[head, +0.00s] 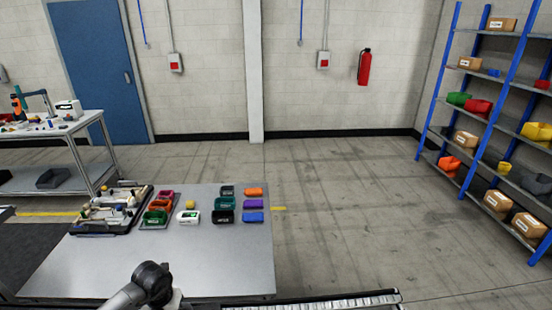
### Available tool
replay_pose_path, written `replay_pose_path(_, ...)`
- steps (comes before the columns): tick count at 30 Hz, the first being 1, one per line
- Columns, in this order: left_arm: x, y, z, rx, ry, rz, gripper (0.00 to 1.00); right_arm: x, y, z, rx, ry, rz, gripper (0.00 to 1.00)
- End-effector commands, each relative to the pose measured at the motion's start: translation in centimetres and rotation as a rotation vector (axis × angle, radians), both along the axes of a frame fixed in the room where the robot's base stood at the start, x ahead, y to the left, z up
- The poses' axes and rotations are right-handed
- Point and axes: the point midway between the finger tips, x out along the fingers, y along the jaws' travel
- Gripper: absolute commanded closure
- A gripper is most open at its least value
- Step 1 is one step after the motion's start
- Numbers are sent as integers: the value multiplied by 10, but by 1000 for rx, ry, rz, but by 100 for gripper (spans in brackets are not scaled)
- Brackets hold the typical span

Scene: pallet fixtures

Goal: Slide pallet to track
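A dark pallet-like tray (88,232) with light metal pieces on it lies at the left back of the grey table (150,262) in the head view. A narrower grey plate (150,227) beside it carries a purple, an orange, a red and a green part. I cannot tell for certain which one is the task's pallet. A roller track (345,302) runs along the bottom edge, right of centre, and is cut off by the frame. A grey arm link of mine with a dark joint shows at the bottom left. Neither gripper shows.
Several coloured housings, including a white-and-green one (188,217) and a blue one (253,217), stand on the table's back right. The table's front is bare. A workbench (55,133) stands left, a blue shelf rack (467,110) right. Open floor lies between.

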Motion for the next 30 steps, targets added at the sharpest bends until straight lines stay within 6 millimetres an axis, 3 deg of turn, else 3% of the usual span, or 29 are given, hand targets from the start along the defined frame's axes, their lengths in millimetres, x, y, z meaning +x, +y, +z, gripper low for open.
replay_pose_path(5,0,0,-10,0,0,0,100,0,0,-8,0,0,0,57)
replay_pose_path(30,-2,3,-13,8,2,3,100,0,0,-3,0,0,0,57)
